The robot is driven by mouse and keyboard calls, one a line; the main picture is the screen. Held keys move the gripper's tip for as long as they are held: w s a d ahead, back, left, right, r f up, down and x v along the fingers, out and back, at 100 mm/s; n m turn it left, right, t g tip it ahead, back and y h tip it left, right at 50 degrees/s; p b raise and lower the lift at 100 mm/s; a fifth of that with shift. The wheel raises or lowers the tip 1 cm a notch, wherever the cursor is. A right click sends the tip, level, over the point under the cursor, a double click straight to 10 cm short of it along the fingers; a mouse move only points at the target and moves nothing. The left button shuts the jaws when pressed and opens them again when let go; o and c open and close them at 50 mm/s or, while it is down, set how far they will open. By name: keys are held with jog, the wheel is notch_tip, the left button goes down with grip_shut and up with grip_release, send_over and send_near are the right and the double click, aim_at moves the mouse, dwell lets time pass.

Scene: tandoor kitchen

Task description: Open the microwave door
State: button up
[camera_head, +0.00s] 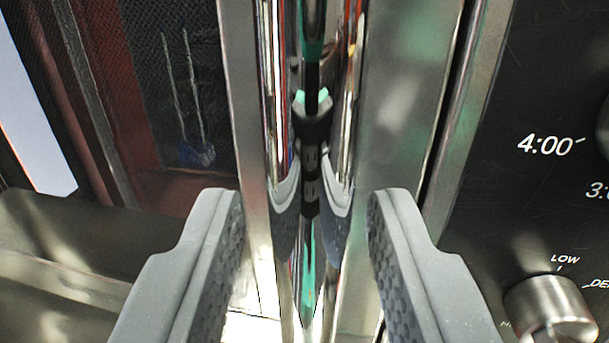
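The microwave door fills the left and middle of the view, with a dark mesh window (190,90) and a wide steel frame (405,80). A shiny vertical chrome handle (345,140) runs down the middle and mirrors my gripper. My gripper (305,225) is open, with one grey padded finger on each side of the handle's line. Gaps show between each finger and the handle in the picture. I cannot tell whether the fingertips reach the handle in depth. The door appears shut against the control panel.
The black control panel (490,190) on the right carries white timer markings. A metal knob (550,308) sticks out at the lower right, near the right finger. Part of another dark knob (603,125) shows at the right edge. A steel surface (60,270) lies at the lower left.

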jog(key=shift+w+d, duration=0.1)
jog(key=shift+w, duration=0.3)
grip_shut()
